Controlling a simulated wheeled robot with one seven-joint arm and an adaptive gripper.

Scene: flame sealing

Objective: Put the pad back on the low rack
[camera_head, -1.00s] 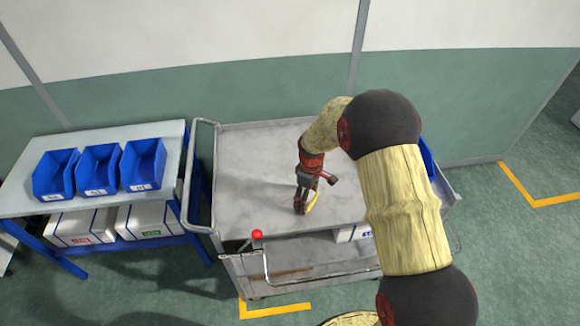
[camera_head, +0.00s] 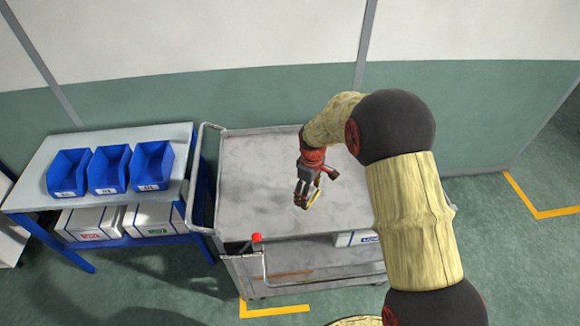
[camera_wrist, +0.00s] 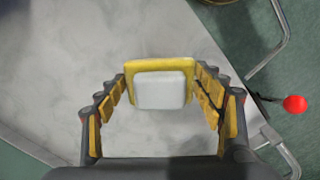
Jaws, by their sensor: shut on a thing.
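My gripper (camera_head: 302,204) is over the grey cart's top shelf (camera_head: 255,175) in the head view, pointing down. In the wrist view its yellow-padded fingers (camera_wrist: 160,100) stand to either side of a small pad (camera_wrist: 160,90) with a white face and a yellow rim, and are shut on it. The bare grey top lies behind the pad in this view. In the head view the pad is mostly hidden by the fingers. No thing shows clearly as the low rack; I cannot tell which it is.
The cart has a lower shelf with a white box (camera_head: 357,239), a rail handle and a red knob (camera_head: 256,237). A blue-legged table (camera_head: 95,145) at left holds blue bins (camera_head: 108,170) with white boxes below. The visible cart top is clear.

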